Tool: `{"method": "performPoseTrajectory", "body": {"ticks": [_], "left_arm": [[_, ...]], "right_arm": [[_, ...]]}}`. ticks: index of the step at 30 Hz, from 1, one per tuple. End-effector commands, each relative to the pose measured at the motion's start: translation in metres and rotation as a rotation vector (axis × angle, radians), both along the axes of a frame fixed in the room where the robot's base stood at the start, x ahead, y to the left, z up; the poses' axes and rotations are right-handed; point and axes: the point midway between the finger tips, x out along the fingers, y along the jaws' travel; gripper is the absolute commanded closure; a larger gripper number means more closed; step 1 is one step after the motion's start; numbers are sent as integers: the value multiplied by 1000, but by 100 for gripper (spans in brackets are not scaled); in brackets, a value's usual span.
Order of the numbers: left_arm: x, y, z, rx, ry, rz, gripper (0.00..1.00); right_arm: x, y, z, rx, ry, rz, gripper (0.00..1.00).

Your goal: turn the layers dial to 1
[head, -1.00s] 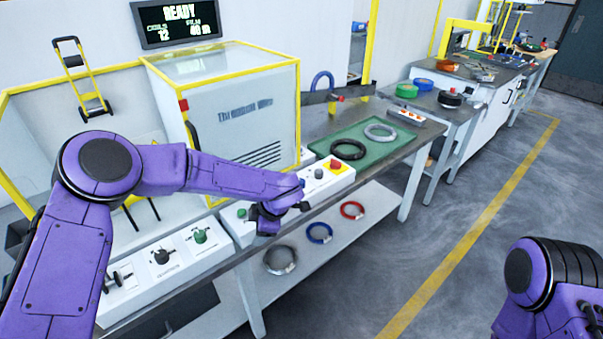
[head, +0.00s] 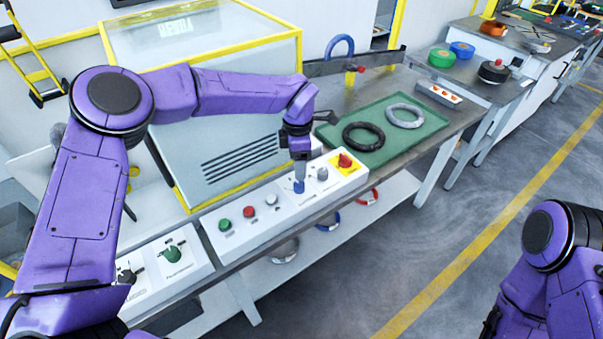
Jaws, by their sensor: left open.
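The front control panel (head: 240,240) carries green, red and white buttons, then a blue knob (head: 298,187), a grey knob (head: 322,173) and a red stop button on yellow. My left gripper (head: 299,178) points down at the blue knob, with its fingertips at or just above it; I cannot tell whether they touch. It is open and holds nothing that I can see. A second panel to the left has a green dial (head: 172,254) and a black dial (head: 126,276), partly covered by my arm. The labels are too small to tell which is the layers dial. My right gripper is out of view.
A wrapping machine cabinet (head: 240,110) with yellow edges stands behind the panel. A green mat (head: 424,132) holds a black coil (head: 363,136) and a grey coil (head: 404,116). Several coils lie on the lower shelf (head: 385,212). The floor at right is clear.

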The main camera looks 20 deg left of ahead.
Motion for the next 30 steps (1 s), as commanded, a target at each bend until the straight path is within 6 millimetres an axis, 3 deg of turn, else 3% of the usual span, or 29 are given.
{"method": "performPoseTrajectory", "body": {"ticks": [9,20,25,26,30], "left_arm": [[1,-1,-64,2,5,1,39],[1,-1,-76,1,2,0,39],[1,-1,-76,1,2,0,91],[1,-1,-76,1,2,0,95],[1,-1,-76,1,2,1,95]], "right_arm": [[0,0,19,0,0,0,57],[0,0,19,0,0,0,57],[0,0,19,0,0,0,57],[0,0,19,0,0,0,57],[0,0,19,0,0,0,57]]}}
